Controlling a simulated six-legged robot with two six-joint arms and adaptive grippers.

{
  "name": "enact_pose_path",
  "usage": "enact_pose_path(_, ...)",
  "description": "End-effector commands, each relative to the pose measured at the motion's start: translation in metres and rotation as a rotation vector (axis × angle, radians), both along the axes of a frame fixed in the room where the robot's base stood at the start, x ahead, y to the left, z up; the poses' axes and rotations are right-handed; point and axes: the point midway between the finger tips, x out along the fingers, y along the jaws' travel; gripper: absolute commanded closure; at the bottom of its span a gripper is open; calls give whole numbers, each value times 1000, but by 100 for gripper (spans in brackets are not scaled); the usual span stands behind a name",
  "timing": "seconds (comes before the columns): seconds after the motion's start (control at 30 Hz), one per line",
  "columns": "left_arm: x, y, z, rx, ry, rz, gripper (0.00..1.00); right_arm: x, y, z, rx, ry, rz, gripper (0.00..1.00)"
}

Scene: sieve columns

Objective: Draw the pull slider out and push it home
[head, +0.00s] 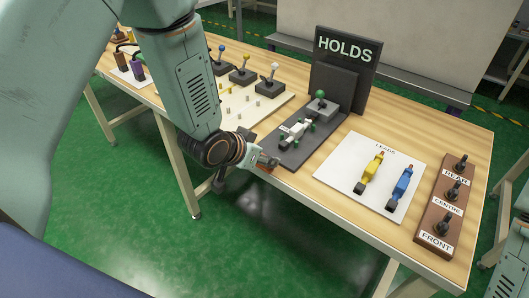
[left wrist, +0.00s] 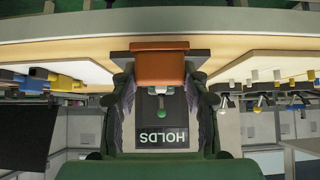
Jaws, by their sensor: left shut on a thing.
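My left gripper (head: 268,161) is at the table's front edge, before the dark HOLDS base. It is shut on an orange-brown block (left wrist: 160,68), which appears to be the pull slider. In the left wrist view, which is upside down, the block sits between the two fingers (left wrist: 160,85) of the gripper. My right gripper is not in view.
Right are the LEADS plate (head: 340,176) with yellow and blue connectors and a brown switch block (head: 428,222). Several levers stand left.

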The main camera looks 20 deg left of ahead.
Motion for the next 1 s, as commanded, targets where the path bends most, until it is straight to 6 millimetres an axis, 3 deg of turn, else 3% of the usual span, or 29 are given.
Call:
enact_pose_path(0.07,-4,0,-3,2,13,0,100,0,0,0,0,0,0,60)
enact_pose_path(0.1,-4,0,-4,1,14,1,52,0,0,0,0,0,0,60)
enact_pose_path(0.33,-3,0,-2,2,9,0,32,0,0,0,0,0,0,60)
enact_pose_path(0.73,-5,2,2,0,5,1,30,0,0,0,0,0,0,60)
enact_pose_path(1.0,-34,13,35,-2,4,5,30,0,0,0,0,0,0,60)
